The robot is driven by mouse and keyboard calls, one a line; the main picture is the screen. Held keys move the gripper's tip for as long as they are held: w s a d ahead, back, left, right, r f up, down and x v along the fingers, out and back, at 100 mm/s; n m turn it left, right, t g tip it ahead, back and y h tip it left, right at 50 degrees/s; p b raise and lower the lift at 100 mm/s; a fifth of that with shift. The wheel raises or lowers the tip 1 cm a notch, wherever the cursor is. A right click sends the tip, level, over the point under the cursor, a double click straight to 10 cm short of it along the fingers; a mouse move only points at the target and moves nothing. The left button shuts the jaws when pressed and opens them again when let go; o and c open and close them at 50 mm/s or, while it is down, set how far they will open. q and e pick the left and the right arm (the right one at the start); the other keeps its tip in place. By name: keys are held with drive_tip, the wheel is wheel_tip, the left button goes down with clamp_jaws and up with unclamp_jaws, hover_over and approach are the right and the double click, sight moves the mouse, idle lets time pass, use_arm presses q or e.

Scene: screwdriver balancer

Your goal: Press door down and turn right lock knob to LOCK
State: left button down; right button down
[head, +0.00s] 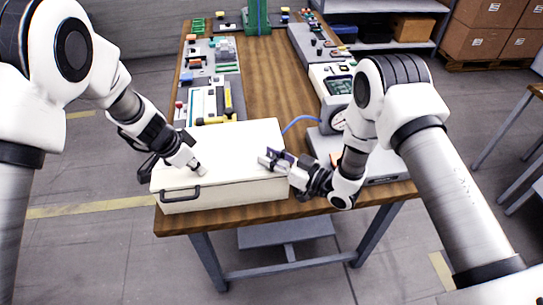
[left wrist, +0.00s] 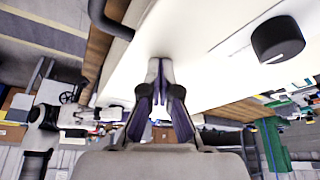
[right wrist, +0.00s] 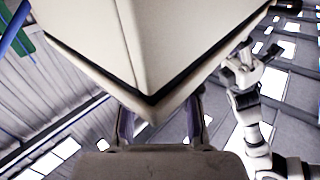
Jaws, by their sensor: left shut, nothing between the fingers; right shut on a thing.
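The white box's door (head: 235,150) lies flat as its top, with a dark handle (head: 180,193) at the front left. My left gripper (head: 199,168) is shut and empty, its tips at the door's surface. The left wrist view shows those tips (left wrist: 160,68) against the white surface, and a black knob (left wrist: 278,40) with a pale mark on the door. My right gripper (head: 270,160) is over the door's right part, shut on the right lock knob, which the fingers hide. In the right wrist view the box's corner (right wrist: 150,85) covers the fingertips.
The box stands at the front of the wooden table (head: 265,85). A gauge device (head: 335,85) stands behind it on the right, and a tool tray (head: 210,95) behind it on the left. The middle of the table behind the box is clear.

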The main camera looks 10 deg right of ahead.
drive_tip(key=m+t+h, duration=0.3)
drive_tip(key=shift+s+a+h, duration=0.1)
drive_tip(key=shift+a+h, duration=0.05)
drive_tip(key=shift+h, duration=0.15)
drive_tip(key=shift+m+t+h, duration=1)
drive_tip(key=shift+m+h, duration=0.4)
drive_tip(key=shift+h, duration=0.6)
drive_tip(key=c, duration=0.8)
unclamp_jaws()
drive_tip(key=shift+d, duration=0.2)
drive_tip(key=v, duration=0.7)
drive_tip(key=shift+s, duration=0.25)
